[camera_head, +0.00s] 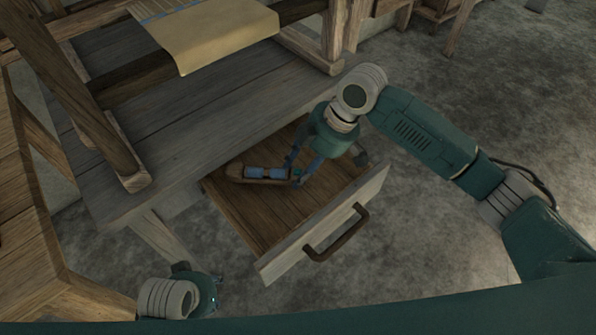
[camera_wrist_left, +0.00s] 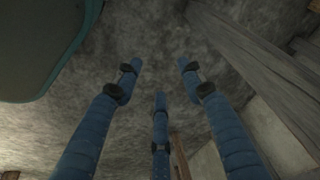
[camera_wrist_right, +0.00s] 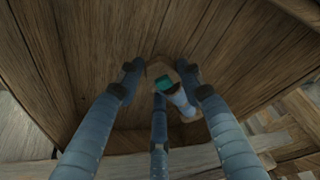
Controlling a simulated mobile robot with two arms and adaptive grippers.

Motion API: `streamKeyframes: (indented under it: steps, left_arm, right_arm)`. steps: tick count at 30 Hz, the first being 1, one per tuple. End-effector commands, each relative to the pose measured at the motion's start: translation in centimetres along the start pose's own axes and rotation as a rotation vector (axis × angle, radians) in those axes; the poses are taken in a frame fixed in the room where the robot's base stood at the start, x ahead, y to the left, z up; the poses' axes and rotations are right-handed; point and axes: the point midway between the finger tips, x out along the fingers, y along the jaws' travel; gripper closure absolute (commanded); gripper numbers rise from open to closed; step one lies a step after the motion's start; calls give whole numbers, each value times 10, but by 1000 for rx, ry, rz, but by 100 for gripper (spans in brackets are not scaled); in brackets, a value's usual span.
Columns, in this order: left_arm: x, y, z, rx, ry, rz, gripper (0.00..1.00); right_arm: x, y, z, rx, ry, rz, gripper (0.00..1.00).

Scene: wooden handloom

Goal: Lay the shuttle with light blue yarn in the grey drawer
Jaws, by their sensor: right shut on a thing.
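The shuttle with light blue yarn (camera_head: 260,173) is a brown wooden boat shape over the floor of the grey drawer (camera_head: 287,263). The drawer is pulled open, with a grey front and a brown wooden inside. My right gripper (camera_head: 296,172) is shut on the shuttle's right end. In the right wrist view the shuttle (camera_wrist_right: 182,101) shows between the fingertips, partly hidden by them, with a teal piece at its end. I cannot tell whether it touches the drawer floor. My left gripper (camera_head: 217,291) is open and empty, low outside the drawer; its fingers (camera_wrist_left: 160,80) are spread apart.
The drawer's dark handle (camera_head: 337,233) sticks out from its front. The loom's bench (camera_head: 170,135) lies behind and left of the drawer, with posts and a tan cloth (camera_head: 215,35) above. A wooden table (camera_head: 25,230) stands at the left. Bare floor lies to the right.

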Motion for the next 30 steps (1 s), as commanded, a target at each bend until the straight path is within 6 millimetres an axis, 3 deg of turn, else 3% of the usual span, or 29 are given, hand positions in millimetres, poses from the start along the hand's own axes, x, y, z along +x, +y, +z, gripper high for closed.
streamKeyframes:
  steps: [2, 10, 30]
  left_arm:
    - [-5, 0, -3, -1, 8, -1, 60]
    - [-22, -2, -2, -2, 9, -4, 60]
    - [-14, -2, -1, -2, 8, -3, 60]
  right_arm:
    - [3, 0, -8, 0, 1, 0, 100]
    - [13, 0, -1, 1, 0, 2, 100]
    - [22, 0, 3, 1, 0, 1, 100]
